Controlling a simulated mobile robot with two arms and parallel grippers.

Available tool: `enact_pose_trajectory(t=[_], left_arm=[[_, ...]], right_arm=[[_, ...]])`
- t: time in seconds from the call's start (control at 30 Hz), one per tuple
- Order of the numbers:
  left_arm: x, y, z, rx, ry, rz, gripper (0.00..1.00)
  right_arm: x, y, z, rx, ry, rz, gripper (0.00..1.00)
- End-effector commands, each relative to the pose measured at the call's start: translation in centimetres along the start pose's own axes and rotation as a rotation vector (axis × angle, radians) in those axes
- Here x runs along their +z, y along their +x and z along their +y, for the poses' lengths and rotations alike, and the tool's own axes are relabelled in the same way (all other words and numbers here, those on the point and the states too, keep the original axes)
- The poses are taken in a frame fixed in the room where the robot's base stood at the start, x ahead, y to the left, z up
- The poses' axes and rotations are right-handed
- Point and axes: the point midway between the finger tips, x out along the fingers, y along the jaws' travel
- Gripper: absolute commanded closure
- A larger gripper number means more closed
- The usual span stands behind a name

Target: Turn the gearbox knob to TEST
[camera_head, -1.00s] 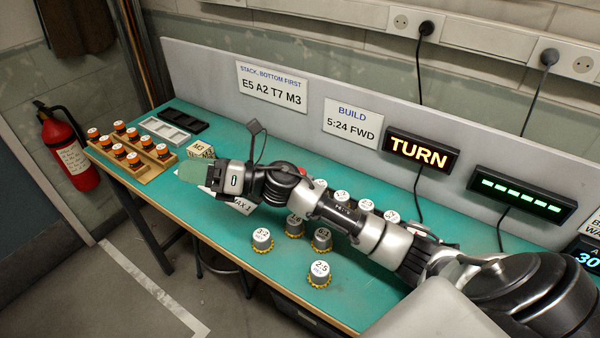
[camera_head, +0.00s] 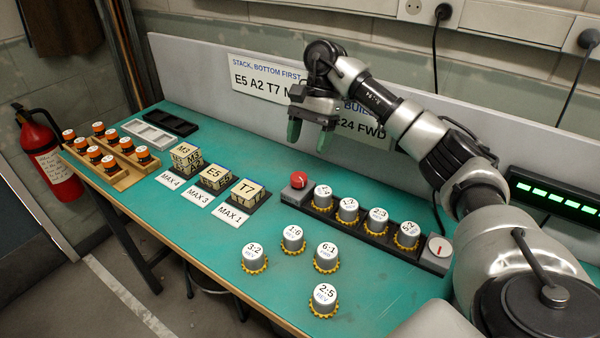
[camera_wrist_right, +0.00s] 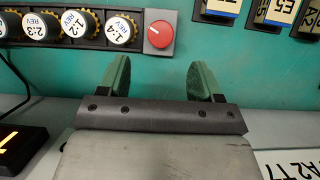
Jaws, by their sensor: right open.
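The red knob (camera_head: 299,180) sits on a small grey box at the left end of the dark gear rail (camera_head: 375,233). In the right wrist view the knob (camera_wrist_right: 159,34) shows a white pointer line; no TEST marking is legible. My right gripper (camera_head: 309,133) is open and empty, with green fingers pointing down, above the bench behind the knob and apart from it. In the right wrist view its fingertips (camera_wrist_right: 160,72) are spread, with the knob beyond the gap between them. A white dial with a red pointer (camera_head: 439,247) is at the rail's right end. My left gripper is out of view.
Several gear-based cylinders stand in the rail; loose ones, including 2:5 (camera_head: 323,300), stand in front. Blocks M3, E5 and T7 (camera_head: 248,193) stand left of the knob. The back panel (camera_head: 215,85) rises close behind my right gripper. Bench surface around the knob's left is clear.

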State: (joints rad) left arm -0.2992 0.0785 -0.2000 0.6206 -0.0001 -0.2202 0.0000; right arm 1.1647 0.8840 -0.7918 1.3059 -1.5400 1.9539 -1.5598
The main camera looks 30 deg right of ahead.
Motion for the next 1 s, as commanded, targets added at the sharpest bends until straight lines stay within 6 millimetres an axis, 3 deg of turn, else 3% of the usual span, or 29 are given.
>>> enact_pose_trajectory(t=[0.2, 0.4, 0.8, 0.83, 1.0], left_arm=[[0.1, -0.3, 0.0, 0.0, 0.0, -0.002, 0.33], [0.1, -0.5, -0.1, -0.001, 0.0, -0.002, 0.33], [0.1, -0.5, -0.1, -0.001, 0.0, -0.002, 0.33], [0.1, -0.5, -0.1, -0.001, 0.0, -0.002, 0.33], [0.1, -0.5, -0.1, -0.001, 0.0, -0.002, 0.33]], right_arm=[[0.1, 4.4, 0.0, 0.002, -0.001, -0.003, 0.35], [0.1, 7.1, 0.0, -0.001, 0.0, -0.002, 0.35], [0.1, 8.1, -0.1, -0.003, 0.0, -0.002, 0.35], [0.1, 8.0, -0.1, -0.003, 0.0, -0.002, 0.37], [0.1, 8.0, -0.1, -0.002, 0.0, -0.002, 0.63]])
